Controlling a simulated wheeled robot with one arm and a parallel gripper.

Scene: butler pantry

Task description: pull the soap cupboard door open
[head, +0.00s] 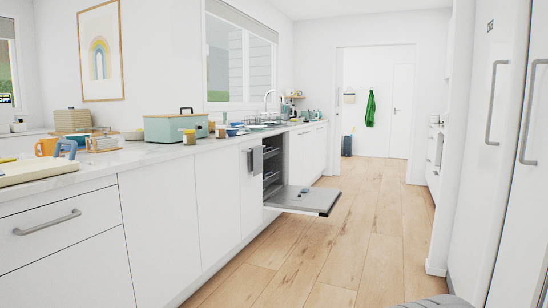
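White cupboard doors run under the counter on the left; the plain near door (156,230) and the one beside it (217,200) look shut. A narrower white front (252,195) with a bar handle (251,160) and a grey towel (257,160) stands farther along. More shut white fronts (309,150) lie beyond the open dishwasher. No label tells which door is the soap cupboard's. My gripper is not in view.
The dishwasher door (305,199) is folded down into the aisle, with its racks (271,165) showing. Tall white doors with long handles (495,103) line the right side. The wooden floor (315,255) between is clear. A drawer (60,232) is at near left.

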